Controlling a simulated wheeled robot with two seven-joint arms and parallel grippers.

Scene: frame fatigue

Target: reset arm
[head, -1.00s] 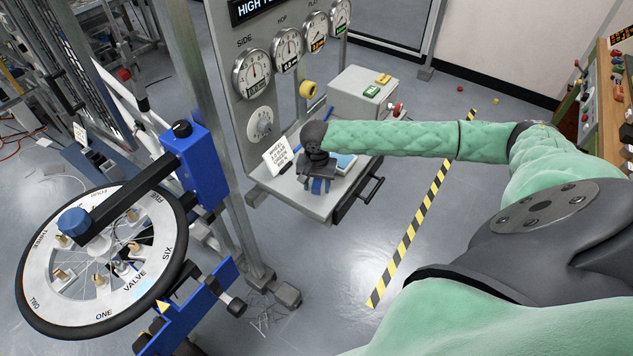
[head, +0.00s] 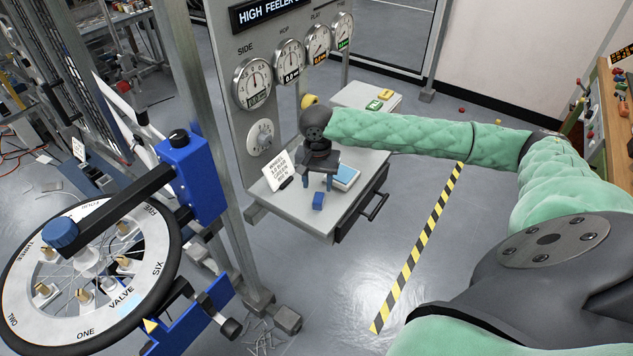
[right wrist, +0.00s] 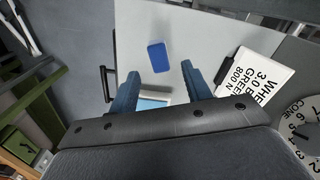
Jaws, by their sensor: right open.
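My right arm reaches in from the right in the head view. Its right gripper (head: 318,182) hangs over the small grey bench (head: 305,222), fingers pointing down. My left gripper is not in view.
A blue-and-white pad (head: 346,176) lies right of the gripper. A white sign card (head: 276,170) and a dial panel (head: 262,130) stand close on the left. A spoked wheel (head: 85,317) in a blue-clamped stand is at left.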

